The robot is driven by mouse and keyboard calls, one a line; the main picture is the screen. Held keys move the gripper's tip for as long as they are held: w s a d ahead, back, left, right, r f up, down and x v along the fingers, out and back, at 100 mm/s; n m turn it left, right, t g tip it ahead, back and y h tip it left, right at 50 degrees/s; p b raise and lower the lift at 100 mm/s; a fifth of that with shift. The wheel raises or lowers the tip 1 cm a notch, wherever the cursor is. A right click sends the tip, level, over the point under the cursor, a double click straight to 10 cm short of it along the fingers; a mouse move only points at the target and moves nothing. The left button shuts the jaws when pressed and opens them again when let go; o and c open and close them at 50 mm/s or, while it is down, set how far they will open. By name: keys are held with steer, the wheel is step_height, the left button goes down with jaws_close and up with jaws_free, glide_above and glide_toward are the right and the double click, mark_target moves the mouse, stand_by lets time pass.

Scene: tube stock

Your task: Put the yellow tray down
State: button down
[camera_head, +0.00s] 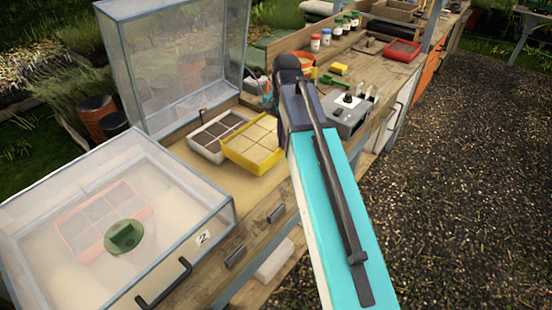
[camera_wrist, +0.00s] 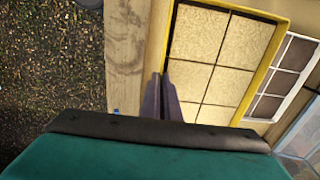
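The yellow tray (camera_head: 240,161) is filled with pale square cells. It is in the middle of the head view, over the sandy floor of the open-lidded bench box, and overlaps the white tray (camera_head: 196,148) behind it. In the wrist view the yellow tray (camera_wrist: 263,70) fills the upper middle. My gripper (camera_wrist: 161,78) has its fingers close together, one on each side of the tray's near rim, pinching it. The tray looks about level. I cannot tell whether its underside touches the floor. In the head view my arm hides the fingers.
A closed clear-lidded box (camera_head: 180,245) stands at the front left, with a reddish tray under its lid. The raised clear lid (camera_head: 180,60) stands behind the trays. A grey control box (camera_head: 345,112) is to the right. Some sandy floor shows in front of the yellow tray.

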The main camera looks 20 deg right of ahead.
mark_target(283, 155)
steer(key=shift+f+p, duration=0.3)
steer(key=shift+f, duration=1.95)
steer(key=shift+f, duration=0.15)
steer(key=shift+f+p, duration=0.35)
steer(key=shift+f, duration=1.35)
steer(key=shift+f, duration=0.15)
steer(key=c, duration=2)
jaws_free()
steer(key=shift+r, duration=0.2)
steer(key=shift+s+r+b, duration=0.1)
steer(key=shift+r+b, duration=0.7)
steer(key=shift+r, duration=5.15)
steer(key=shift+f, duration=0.1)
